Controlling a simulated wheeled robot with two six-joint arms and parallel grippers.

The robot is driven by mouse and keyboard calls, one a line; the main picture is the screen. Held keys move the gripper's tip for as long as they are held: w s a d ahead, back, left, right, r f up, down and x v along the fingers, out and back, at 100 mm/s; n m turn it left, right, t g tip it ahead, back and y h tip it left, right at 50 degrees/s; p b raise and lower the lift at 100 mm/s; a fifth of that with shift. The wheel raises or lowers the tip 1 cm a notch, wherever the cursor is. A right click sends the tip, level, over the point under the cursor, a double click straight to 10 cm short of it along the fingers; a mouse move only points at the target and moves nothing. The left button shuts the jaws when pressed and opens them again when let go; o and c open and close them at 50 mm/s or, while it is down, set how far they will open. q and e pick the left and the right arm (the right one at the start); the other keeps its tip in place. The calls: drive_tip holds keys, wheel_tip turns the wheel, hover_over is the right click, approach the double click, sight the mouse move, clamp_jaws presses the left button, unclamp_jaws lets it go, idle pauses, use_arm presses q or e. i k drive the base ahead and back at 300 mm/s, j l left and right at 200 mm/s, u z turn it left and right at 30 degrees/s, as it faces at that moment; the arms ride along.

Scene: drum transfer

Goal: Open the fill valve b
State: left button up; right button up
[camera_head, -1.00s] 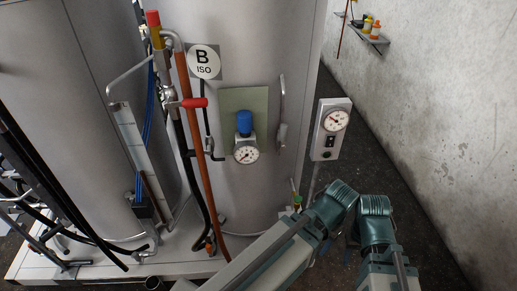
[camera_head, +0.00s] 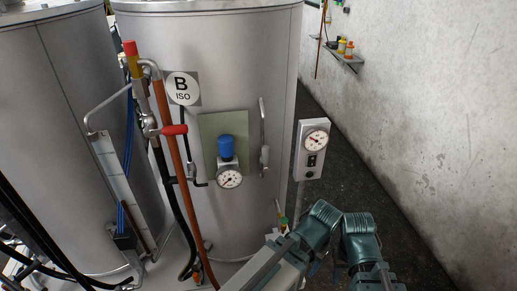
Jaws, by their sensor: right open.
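The silver tank (camera_head: 236,45) carries a round "B ISO" sign (camera_head: 182,88). Left of the sign's lower edge, a valve with a red lever handle (camera_head: 173,130) sits on the upright pipework; the handle sticks out sideways to the right. I cannot tell for sure that this is fill valve b. My right arm comes in at the bottom right, bent, with teal joints. My right gripper (camera_head: 313,267) is mostly hidden among the arm links, low and to the right of the valve, well apart from it. It is open. My left gripper is not in view.
A blue-capped regulator with a gauge (camera_head: 229,179) is on the tank front, with a vertical bracket (camera_head: 263,140) beside it. A gauge box (camera_head: 312,149) stands to the right. A copper-coloured pipe (camera_head: 180,180) and black hoses run down left. A concrete wall (camera_head: 430,100) bounds the right.

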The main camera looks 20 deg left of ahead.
sight(180, 128)
drive_tip(key=u, duration=1.55)
